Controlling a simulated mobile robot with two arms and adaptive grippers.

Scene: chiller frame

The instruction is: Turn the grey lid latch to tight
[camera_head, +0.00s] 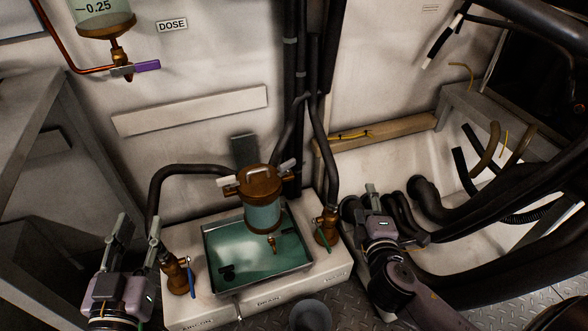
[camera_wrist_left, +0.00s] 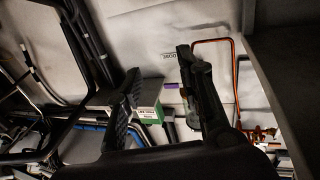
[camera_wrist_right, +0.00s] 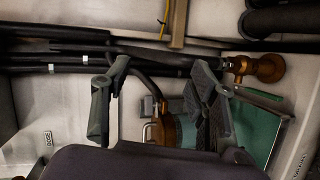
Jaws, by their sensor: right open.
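A brass-lidded canister (camera_head: 262,212) with a light lid handle stands in the middle over a tray of teal liquid. My left gripper (camera_head: 138,232) is open and empty, left of the tray and apart from the canister. My right gripper (camera_head: 370,205) is open and empty, right of the canister. The right wrist view shows part of the canister (camera_wrist_right: 168,128) beyond the open fingers (camera_wrist_right: 160,100).
The metal tray (camera_head: 207,262) sits on a pale base between a brass valve with a blue handle (camera_head: 178,274) and another with a green handle (camera_head: 327,228). Dark hoses (camera_head: 165,180) run behind. Thick black pipes (camera_head: 480,265) crowd the right. A grey bucket (camera_head: 310,314) stands in front.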

